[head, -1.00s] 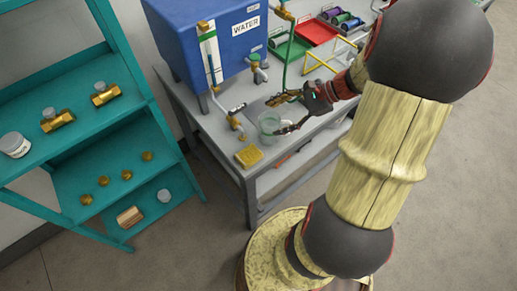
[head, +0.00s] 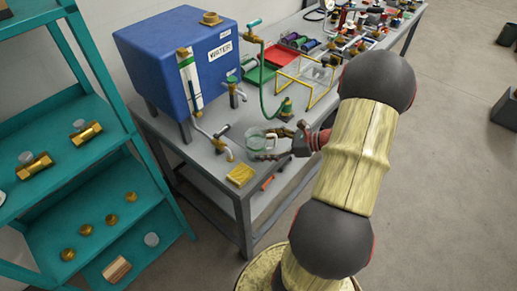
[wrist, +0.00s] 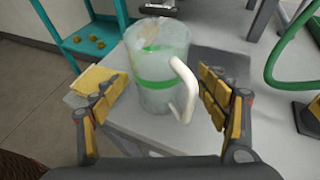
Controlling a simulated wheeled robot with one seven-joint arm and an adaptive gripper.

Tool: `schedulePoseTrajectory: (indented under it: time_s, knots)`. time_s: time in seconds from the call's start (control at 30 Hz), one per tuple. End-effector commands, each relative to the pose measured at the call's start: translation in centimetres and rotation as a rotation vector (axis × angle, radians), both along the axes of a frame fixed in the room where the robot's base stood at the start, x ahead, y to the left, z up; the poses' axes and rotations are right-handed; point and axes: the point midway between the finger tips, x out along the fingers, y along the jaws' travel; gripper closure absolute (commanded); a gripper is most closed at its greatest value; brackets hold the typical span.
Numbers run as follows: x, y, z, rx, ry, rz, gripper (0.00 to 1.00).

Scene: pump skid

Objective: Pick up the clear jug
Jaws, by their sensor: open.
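The clear jug (wrist: 155,70) stands upright on the grey bench, with a green band around it and a white handle (wrist: 183,88) on its right side in the wrist view. It also shows small in the head view (head: 256,141). My gripper (wrist: 158,105) is open, with one yellow-padded finger on each side of the jug. The right finger is close to the handle; I cannot tell whether it touches. In the head view my gripper (head: 275,144) reaches in from the right at the jug, partly hiding it.
A yellow sponge-like block (head: 241,175) lies near the bench's front edge. A blue water tank (head: 185,60) with taps stands behind left. A green hose (head: 268,100) runs down to a fitting on the right. A teal shelf (head: 95,180) stands left.

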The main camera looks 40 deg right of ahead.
Motion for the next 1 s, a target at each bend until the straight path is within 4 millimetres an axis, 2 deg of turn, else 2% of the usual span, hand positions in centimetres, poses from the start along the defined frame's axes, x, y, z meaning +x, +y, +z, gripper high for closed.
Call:
schedulePoseTrajectory:
  time_s: [0.03,0.2,0.47,1.0]
  knots:
    - [0.6,0.6,-0.7,0.000,0.000,0.005,0.26]
    - [2.1,1.3,-1.2,0.000,0.001,0.003,0.26]
    - [2.3,1.4,-1.1,0.000,0.001,0.001,0.26]
    - [2.3,1.4,-1.1,0.000,0.001,0.002,0.55]
